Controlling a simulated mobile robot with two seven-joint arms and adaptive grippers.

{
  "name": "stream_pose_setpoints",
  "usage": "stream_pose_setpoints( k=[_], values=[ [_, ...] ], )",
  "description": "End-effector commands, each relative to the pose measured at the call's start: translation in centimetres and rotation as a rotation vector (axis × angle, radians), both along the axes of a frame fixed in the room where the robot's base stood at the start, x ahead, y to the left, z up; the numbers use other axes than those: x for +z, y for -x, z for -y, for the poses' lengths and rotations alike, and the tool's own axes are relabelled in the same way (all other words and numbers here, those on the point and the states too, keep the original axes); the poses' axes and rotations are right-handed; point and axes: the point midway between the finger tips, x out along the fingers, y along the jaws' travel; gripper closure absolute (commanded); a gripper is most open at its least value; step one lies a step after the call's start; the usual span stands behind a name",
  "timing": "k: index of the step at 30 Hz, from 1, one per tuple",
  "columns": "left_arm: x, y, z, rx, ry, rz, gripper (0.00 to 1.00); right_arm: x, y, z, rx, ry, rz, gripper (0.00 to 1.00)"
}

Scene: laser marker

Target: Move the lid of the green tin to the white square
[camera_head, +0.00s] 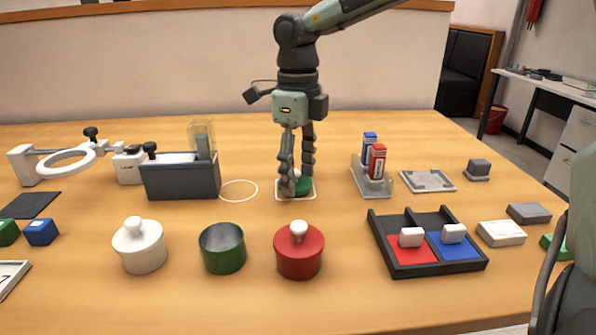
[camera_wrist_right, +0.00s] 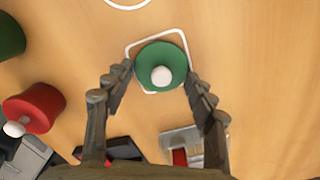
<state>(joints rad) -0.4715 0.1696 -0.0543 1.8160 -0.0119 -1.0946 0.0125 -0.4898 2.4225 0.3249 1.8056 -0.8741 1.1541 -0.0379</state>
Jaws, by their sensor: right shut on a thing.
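The green tin (camera_head: 222,248) stands without its lid at the front of the table, between a white and a red tin. Its green lid (camera_head: 304,187), with a white knob, is over the white square outline (camera_head: 313,198), farther back. In the right wrist view the lid (camera_wrist_right: 150,53) covers part of the square (camera_wrist_right: 130,48), whose corners show around it. My right gripper (camera_head: 294,188) points down with its fingers on either side of the lid, shut on it. I cannot tell whether the lid touches the table. My left gripper is not in view.
The white tin (camera_head: 139,252) and red tin (camera_head: 299,262) have lids on. A dark box (camera_head: 180,182) and a white circle outline (camera_head: 239,181) lie left of the square. A holder with blue and red items (camera_head: 372,185) and a black divided tray (camera_head: 430,270) are to the right.

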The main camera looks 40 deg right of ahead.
Motion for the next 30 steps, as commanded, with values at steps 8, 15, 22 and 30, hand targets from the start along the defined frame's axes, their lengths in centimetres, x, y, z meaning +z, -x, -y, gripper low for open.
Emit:
stream_pose_setpoints(
  k=[8,15,22,30],
  values=[
    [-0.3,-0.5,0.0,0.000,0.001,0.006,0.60,-0.3,0.0,0.0,0.000,0.000,0.002,0.60],
    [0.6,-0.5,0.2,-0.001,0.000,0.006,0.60,-0.5,0.0,0.0,0.000,0.000,0.002,0.41],
    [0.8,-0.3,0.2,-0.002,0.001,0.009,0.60,-0.5,0.0,0.0,-0.001,0.000,0.002,0.24],
    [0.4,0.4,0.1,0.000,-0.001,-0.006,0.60,-0.3,0.0,0.0,-0.001,0.000,0.002,0.24]
  ],
)
